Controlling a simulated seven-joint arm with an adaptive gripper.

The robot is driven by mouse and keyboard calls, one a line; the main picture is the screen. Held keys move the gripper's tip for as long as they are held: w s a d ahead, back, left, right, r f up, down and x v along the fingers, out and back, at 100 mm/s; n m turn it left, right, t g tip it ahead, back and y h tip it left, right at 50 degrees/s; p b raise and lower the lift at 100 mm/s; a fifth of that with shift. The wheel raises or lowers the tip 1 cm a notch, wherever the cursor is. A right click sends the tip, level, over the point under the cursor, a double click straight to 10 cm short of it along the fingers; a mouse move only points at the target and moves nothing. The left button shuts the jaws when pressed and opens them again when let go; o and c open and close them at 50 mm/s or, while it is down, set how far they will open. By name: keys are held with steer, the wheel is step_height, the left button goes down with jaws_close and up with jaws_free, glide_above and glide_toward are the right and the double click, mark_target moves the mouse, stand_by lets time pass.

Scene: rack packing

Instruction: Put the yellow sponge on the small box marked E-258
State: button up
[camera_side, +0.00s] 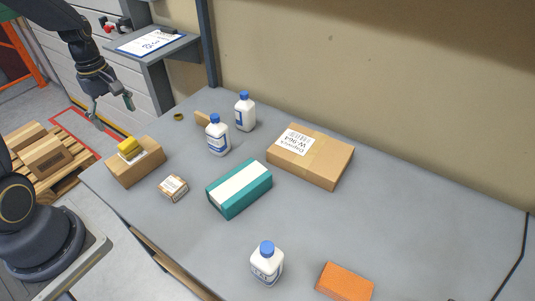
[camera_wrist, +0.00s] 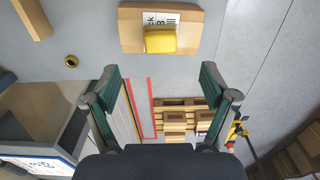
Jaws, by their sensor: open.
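The yellow sponge (camera_side: 129,147) lies on top of a cardboard box (camera_side: 135,171) at the table's left edge, partly over its white label. The sponge (camera_wrist: 160,40) and that box (camera_wrist: 130,32) also show at the top of the wrist view. A smaller cardboard box (camera_side: 173,188) with a label stands to its right in the side view; its marking is too small to read. My gripper (camera_side: 112,104) is open and empty, raised above and apart from the sponge. In the wrist view its fingertips (camera_wrist: 160,82) are spread below the sponge in the picture.
A teal box (camera_side: 239,190), a large carton (camera_side: 310,157), white bottles (camera_side: 217,139) with blue caps and an orange block (camera_side: 344,282) stand on the grey table. A ring (camera_side: 179,117) lies near the back left. The table's right side is largely clear.

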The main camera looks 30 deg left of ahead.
steer(key=d+r+m+t, duration=0.3)
steer(key=d+r+m, duration=0.5)
steer(key=d+r, duration=0.2)
steer(key=s+d+r+m+t, duration=0.2)
steer(key=s+d+r+m, duration=0.3)
steer(key=s+d+m, duration=0.3)
steer(key=shift+d+m+t, duration=0.3)
steer(key=shift+d+m, duration=0.2)
steer(key=shift+m, duration=0.5)
